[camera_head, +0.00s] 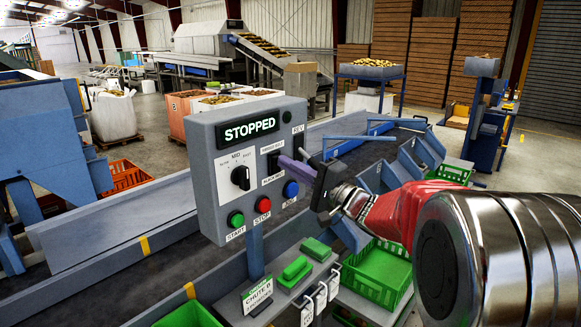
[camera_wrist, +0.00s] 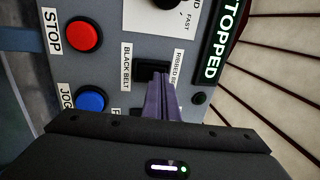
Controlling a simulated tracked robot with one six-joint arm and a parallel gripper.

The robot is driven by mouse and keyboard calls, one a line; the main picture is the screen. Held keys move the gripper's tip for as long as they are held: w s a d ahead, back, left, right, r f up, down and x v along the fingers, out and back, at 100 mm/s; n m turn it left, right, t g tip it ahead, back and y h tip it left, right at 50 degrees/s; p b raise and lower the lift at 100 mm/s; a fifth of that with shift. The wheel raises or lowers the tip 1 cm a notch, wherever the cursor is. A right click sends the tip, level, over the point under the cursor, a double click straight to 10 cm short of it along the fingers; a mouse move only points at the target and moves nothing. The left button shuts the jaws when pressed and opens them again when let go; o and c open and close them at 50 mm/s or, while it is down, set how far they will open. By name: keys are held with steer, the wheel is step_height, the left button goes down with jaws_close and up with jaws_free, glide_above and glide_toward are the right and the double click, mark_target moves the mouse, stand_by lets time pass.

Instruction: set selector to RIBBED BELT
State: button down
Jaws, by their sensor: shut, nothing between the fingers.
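The selector (camera_head: 273,162) is a black rocker switch on the grey control panel (camera_head: 211,190). In the head view one label is above it and one below. In the wrist view the selector (camera_wrist: 150,66) sits between BLACK BELT on the left and a partly covered RIBBED BELT label (camera_wrist: 179,66) on the right. My gripper (camera_head: 282,160) is shut and empty, its purple fingers pointing at the panel. In the wrist view the fingertips (camera_wrist: 160,76) overlap the selector's right part. I cannot tell whether they touch it or which way it is tilted.
The display (camera_head: 249,127) reads STOPPED. A black speed knob (camera_head: 240,178) is left of the selector. Green START (camera_head: 236,219), red STOP (camera_head: 263,205) and blue JOG (camera_head: 291,189) buttons are below. A green crate (camera_head: 372,273) stands lower right.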

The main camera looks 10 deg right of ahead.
steer(key=shift+r, duration=0.15)
steer(key=shift+a+g, duration=0.3)
steer(key=s+d+r, duration=0.2)
steer(key=s+d, duration=0.6)
steer(key=s, duration=0.3)
steer(key=shift+d+r, duration=0.2)
steer(key=shift+r, duration=0.2)
